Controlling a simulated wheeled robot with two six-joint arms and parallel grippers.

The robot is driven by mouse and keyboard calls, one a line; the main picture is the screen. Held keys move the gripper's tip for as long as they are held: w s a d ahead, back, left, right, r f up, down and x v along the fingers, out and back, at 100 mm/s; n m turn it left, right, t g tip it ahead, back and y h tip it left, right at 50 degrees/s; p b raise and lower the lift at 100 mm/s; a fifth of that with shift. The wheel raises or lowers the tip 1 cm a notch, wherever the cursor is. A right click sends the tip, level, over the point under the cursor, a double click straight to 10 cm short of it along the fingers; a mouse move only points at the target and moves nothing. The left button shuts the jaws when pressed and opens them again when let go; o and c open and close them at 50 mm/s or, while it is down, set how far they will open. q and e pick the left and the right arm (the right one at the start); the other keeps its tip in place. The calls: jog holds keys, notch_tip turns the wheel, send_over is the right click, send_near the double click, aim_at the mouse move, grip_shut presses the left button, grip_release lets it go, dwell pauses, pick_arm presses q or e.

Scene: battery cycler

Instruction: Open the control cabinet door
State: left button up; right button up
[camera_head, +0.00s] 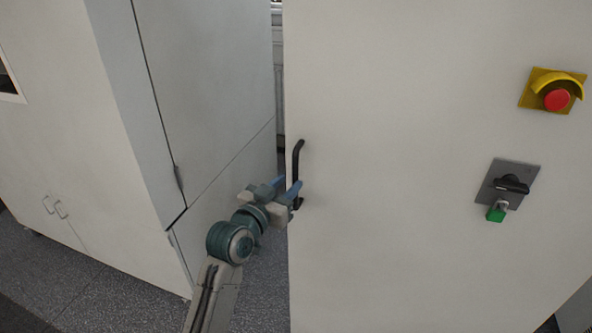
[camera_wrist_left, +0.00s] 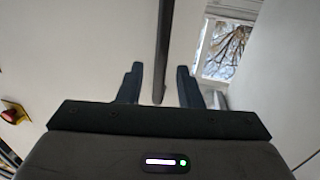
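The control cabinet door (camera_head: 400,220) is a large pale panel on the right of the head view. It carries a black vertical bar handle (camera_head: 297,165) near its left edge. In the left wrist view, the dark handle bar (camera_wrist_left: 162,50) runs between the two open fingers (camera_wrist_left: 159,86), with a gap on each side. I cannot tell from these views whether the door is ajar. My right gripper is not in view.
Another pale cabinet (camera_head: 70,130) stands at left. A narrow gap separates them, above grey floor (camera_head: 110,295).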

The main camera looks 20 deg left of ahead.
aim_at(294, 177)
pick_arm(q)
jog(key=shift+p+x, duration=0.55)
jog(key=shift+x, duration=1.8)
grip_shut()
